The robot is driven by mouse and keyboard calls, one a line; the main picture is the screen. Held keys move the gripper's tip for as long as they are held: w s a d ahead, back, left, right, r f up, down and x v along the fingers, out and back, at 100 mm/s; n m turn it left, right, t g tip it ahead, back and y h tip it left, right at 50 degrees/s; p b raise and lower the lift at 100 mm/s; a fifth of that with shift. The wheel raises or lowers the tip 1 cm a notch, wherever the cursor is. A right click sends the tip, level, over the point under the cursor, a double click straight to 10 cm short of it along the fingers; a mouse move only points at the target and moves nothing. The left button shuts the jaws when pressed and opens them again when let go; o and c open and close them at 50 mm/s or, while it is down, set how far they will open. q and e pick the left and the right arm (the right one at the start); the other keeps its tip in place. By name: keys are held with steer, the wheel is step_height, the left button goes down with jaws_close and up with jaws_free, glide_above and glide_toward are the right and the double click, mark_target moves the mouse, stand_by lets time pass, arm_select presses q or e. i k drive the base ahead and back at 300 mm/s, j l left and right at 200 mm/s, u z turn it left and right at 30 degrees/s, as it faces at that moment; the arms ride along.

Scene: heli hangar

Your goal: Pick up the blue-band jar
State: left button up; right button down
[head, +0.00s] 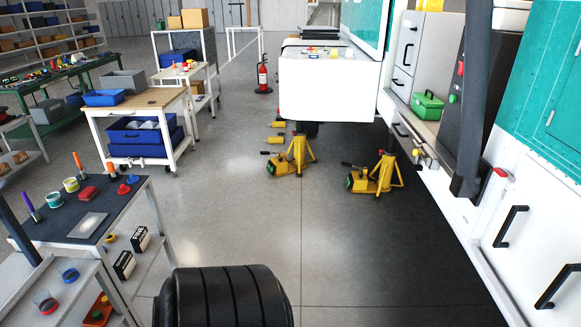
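A small light jar with a teal-blue band (54,199) stands upright on the dark top of the workbench (110,215) at the left. A similar jar with a yellow-green band (71,184) stands just behind it, to the right. On a lower, light-topped cart in front of the bench stand a clear container with a blue part (68,271) and one with a red part (45,301). The picture is too small to tell details of these. Neither of my grippers is in view, and nothing touches the jars.
Beside the jars are a red object (88,194), upright markers and a pale plate (88,226). A black ribbed cylinder (225,300) fills the bottom middle. Yellow jacks (292,155) stand ahead, with white cabinets (540,215) at the right. Floor between bench and jacks is clear.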

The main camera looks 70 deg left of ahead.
mark_target(68, 271)
steer(key=u, duration=1.75)
steer(key=i+j+u, duration=0.1)
steer(key=u, duration=0.35)
steer(key=i+u, duration=0.2)
steer(key=u, duration=0.25)
steer(key=i+u, duration=0.15)
steer(key=u, duration=0.3)
steer(key=i+u, duration=0.15)
steer(key=u, duration=0.35)
steer(key=i+l+u, duration=0.15)
steer(key=u, duration=0.3)
steer(key=i+l+u, duration=0.35)
steer(key=l, duration=0.35)
steer(key=i+l+u, duration=0.35)
steer(key=l, duration=0.4)
steer(key=i+l, duration=0.1)
steer(key=l, duration=0.15)
steer(key=i+l, duration=0.1)
steer(key=l, duration=0.1)
